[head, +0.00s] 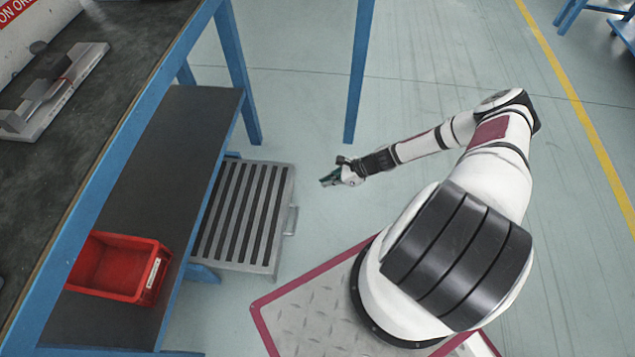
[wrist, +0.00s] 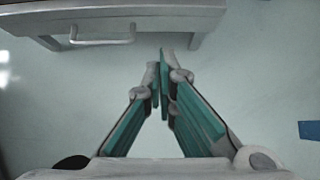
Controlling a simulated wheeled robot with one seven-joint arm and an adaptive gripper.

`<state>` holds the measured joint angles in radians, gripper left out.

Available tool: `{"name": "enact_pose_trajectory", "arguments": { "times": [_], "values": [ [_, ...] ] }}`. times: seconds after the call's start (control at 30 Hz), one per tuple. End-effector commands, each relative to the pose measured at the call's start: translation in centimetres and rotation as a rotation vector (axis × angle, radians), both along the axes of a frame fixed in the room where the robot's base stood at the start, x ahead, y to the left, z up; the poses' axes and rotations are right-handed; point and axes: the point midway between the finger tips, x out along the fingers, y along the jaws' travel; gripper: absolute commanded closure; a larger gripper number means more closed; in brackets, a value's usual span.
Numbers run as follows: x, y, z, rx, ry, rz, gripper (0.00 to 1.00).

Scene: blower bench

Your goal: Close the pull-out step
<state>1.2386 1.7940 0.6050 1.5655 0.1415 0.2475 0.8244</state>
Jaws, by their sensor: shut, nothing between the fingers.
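The pull-out step (head: 285,183) is a grey metal platform with dark ribbed strips, low near the floor. It sticks out from under the blue bench frame, its handle (head: 291,221) on the outer front edge. In the wrist view the step's front face (wrist: 175,22) and its handle (wrist: 102,36) show at the top left. My gripper (head: 323,182) is to the right of the step, apart from it. In the wrist view my gripper (wrist: 160,85) has its fingertips together and empty, pointing toward the step front, with floor between.
The blue-framed bench (head: 358,70) has a dark lower shelf (head: 165,140) beside the step. A red bin (head: 150,270) sits on that shelf. A grey fixture (head: 75,85) lies on the bench top. Open floor (head: 290,60) lies around my arm.

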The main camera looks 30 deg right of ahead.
Motion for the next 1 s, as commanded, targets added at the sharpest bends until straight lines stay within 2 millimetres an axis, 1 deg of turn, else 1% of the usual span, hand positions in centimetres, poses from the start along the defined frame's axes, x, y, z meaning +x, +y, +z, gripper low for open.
{"name": "enact_pose_trajectory", "arguments": {
  "times": [0.03,0.43,0.6,0.7,0.83,1.0],
  "values": [
    [0.3,0.6,-0.8,0.001,0.0,0.002,1.0],
    [3.6,5.0,-6.3,0.0,-0.001,0.005,1.0],
    [5.0,6.9,-6.1,-0.001,-0.002,0.006,1.0],
    [5.5,7.6,-6.1,-0.001,-0.002,0.005,1.0],
    [5.8,8.1,-6.0,0.0,-0.001,0.004,1.0],
    [5.9,8.2,-6.0,0.0,-0.001,0.004,1.0]
  ]
}}
